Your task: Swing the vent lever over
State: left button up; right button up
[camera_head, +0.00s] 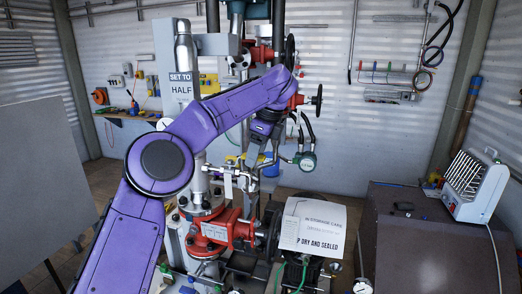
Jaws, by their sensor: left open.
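My left arm arches in from the lower left, over the valve rig, and bends down at its far end. My left gripper (252,158) points down there, small and partly lost against the pipework behind it. Its jaws are open. Just below and left of it is a pale metal fitting (228,178) with a short crosswise part, which may be the vent lever; I cannot tell for sure. I cannot tell whether the gripper touches it. A red valve body (214,232) sits lower, with a dark handwheel (270,232) on its right. My right gripper is not in view.
A "SET TO HALF" sign (181,87) hangs behind my arm. A dark handwheel (318,100) stands right of my elbow bend. A paper notice (312,228) covers equipment at lower right. A dark cabinet (420,245) carries a white rack device (474,185).

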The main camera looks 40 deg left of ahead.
pick_arm(q)
jog(key=shift+r+p, duration=0.3)
jog(key=shift+r, duration=0.05)
jog(key=p+v, duration=0.2)
jog(key=a+p+v, duration=0.1)
jog(key=p+v, duration=0.1)
jog(key=v, duration=0.1)
jog(key=shift+r+p, duration=0.1)
jog(key=shift+p, duration=0.3)
jog(key=shift+a+r, duration=0.1)
jog(key=shift+r, duration=0.15)
jog(key=shift+f, duration=0.2)
